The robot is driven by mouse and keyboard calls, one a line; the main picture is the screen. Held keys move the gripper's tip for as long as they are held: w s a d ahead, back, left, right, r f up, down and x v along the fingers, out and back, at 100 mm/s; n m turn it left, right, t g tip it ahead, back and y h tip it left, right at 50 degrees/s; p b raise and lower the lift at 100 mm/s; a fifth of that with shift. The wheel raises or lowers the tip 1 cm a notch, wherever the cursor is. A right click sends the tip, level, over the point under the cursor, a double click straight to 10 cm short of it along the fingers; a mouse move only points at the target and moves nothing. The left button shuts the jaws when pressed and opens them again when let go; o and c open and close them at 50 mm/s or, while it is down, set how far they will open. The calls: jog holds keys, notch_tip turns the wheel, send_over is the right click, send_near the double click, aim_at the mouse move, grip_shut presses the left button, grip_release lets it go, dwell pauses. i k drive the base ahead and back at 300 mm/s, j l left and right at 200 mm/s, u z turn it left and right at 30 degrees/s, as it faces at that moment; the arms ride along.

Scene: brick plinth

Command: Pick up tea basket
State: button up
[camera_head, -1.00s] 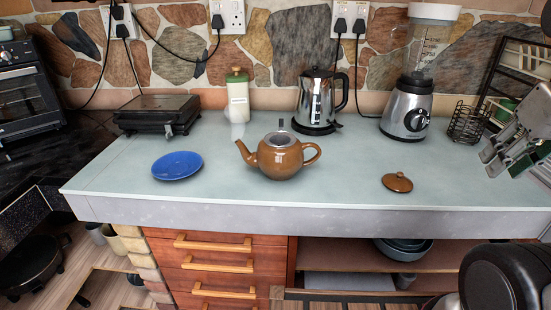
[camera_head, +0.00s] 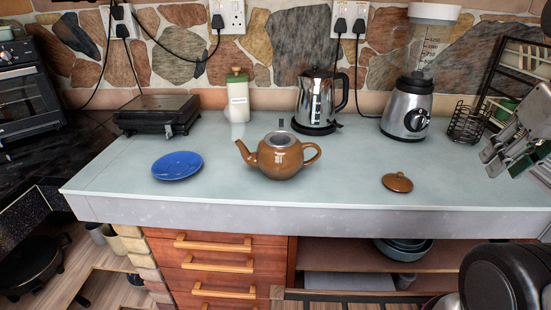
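The tea basket (camera_head: 278,139) is a grey metal insert sitting in the open top of the brown teapot (camera_head: 281,162). Only its upper part shows, with a small dark tab standing up behind it; the rest is hidden inside the pot. The teapot stands upright mid-counter, spout to the left and handle to the right. Its brown lid (camera_head: 397,182) lies apart on the counter to the right. My gripper (camera_head: 504,160), silver with green parts, is at the right edge, partly cut off. Its fingers look apart and empty, well away from the teapot.
A blue plate (camera_head: 177,165) lies left of the teapot. Behind stand a grill (camera_head: 158,114), a green-and-cream bottle (camera_head: 238,97), a steel kettle (camera_head: 316,99) and a blender (camera_head: 408,105). A wire holder (camera_head: 466,124) is at right. The counter around the teapot is clear.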

aim_at(281, 139)
jog(key=i+j, duration=0.15)
jog(key=j, duration=0.25)
jog(key=i+j, duration=0.1)
jog(key=j, duration=0.3)
jog(key=i+j, duration=0.15)
jog(key=j, duration=0.25)
